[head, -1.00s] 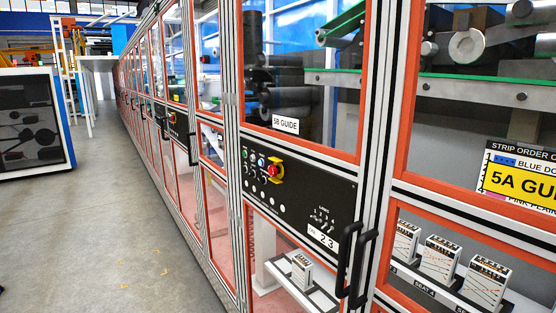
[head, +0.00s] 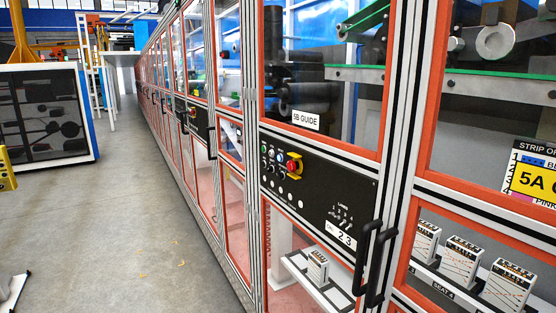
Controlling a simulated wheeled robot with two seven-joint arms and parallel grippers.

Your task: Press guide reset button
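A black control panel (head: 325,200) is set in the machine front under the "5B GUIDE" label (head: 306,121). At its left end are several small round buttons, among them a green one, a pale one and a blue one (head: 279,157). A red mushroom button (head: 293,166) with a yellow surround sits just right of them. The button lettering is too small to read, so I cannot tell which one is the guide reset. A second, similar panel (head: 198,121) shows farther down the row. I make out neither gripper, and nothing touches the near panel.
Black door handles (head: 371,265) stand out right of the panel. A "5A" sign (head: 535,183) is at the right. A dark cabinet (head: 45,120) stands across the aisle. A white and black object (head: 12,292), unclear, is at the lower left edge.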

